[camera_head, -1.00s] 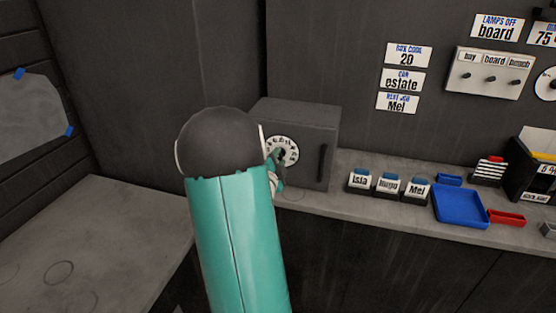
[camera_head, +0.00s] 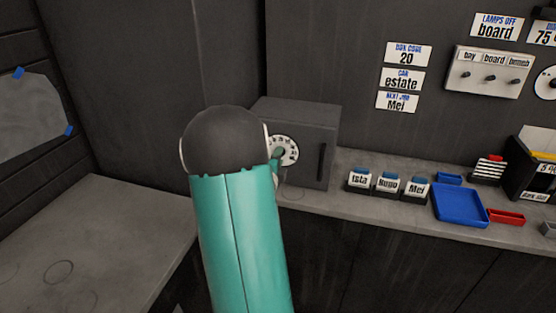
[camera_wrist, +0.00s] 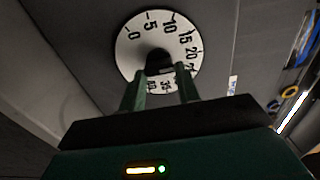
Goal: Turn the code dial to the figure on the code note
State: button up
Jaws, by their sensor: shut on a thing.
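The code dial is a white disc (camera_head: 291,149) with black figures on the front of a grey box (camera_head: 315,130) on the counter. In the wrist view the dial (camera_wrist: 134,55) shows 0, 5, 10, 15 and 20 around its upper edge. My gripper (camera_wrist: 160,78) is shut on the dial's dark centre knob (camera_wrist: 158,59), one green finger on each side. I cannot tell which figure the knob points to. My arm hides most of the gripper and the dial's left part in the head view. The code note (camera_head: 408,54) on the wall reads "BOX CODE 20".
The box has a dark vertical handle (camera_head: 322,161) right of the dial. Name-labelled holders (camera_head: 388,183), a blue tray (camera_head: 459,206) and a red tray (camera_head: 505,217) stand along the counter to the right. A switch panel (camera_head: 488,72) is on the wall.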

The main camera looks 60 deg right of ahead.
jog(key=o, duration=1)
jog(key=shift+a, duration=0.15)
jog(key=a, duration=0.4)
jog(key=s+a, duration=0.1)
jog(key=a, duration=0.4)
jog(key=s+a, duration=0.1)
jog(key=a, duration=0.3)
jog(key=shift+s+a, duration=0.1)
jog(key=shift+a, duration=0.05)
